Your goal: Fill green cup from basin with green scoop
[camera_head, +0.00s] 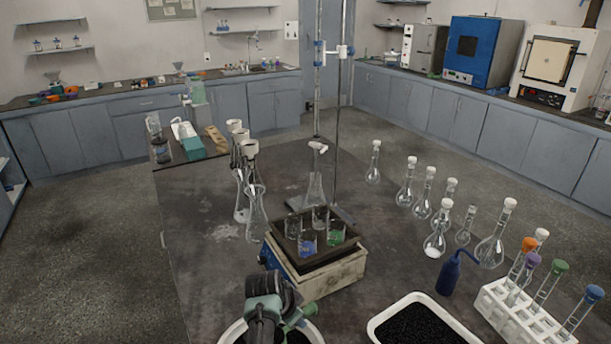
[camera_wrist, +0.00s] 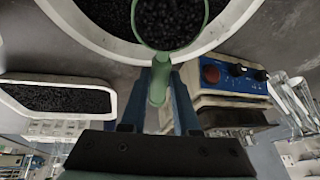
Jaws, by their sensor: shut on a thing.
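My gripper (camera_wrist: 160,98) is shut on the handle of the green scoop (camera_wrist: 159,80). The scoop's round bowl is over the white basin (camera_wrist: 88,38), with black granules showing inside its rim. I cannot tell whether the bowl is in the granules or just above them. In the head view, the basin (camera_head: 236,331) is at the bottom edge, partly hidden by my arm, and a bit of green shows by my gripper. The green cup (camera_head: 336,234) looks like a clear beaker with green at its bottom. It stands with other beakers on the dark shaker platform (camera_head: 318,262).
A white tray of black granules (camera_head: 377,327) lies right of the basin. A blue wash bottle (camera_head: 449,275), a test tube rack (camera_head: 500,303) and several flasks (camera_head: 435,242) stand to the right. Tall glassware (camera_head: 256,215) and a metal stand (camera_head: 339,120) rise near the shaker.

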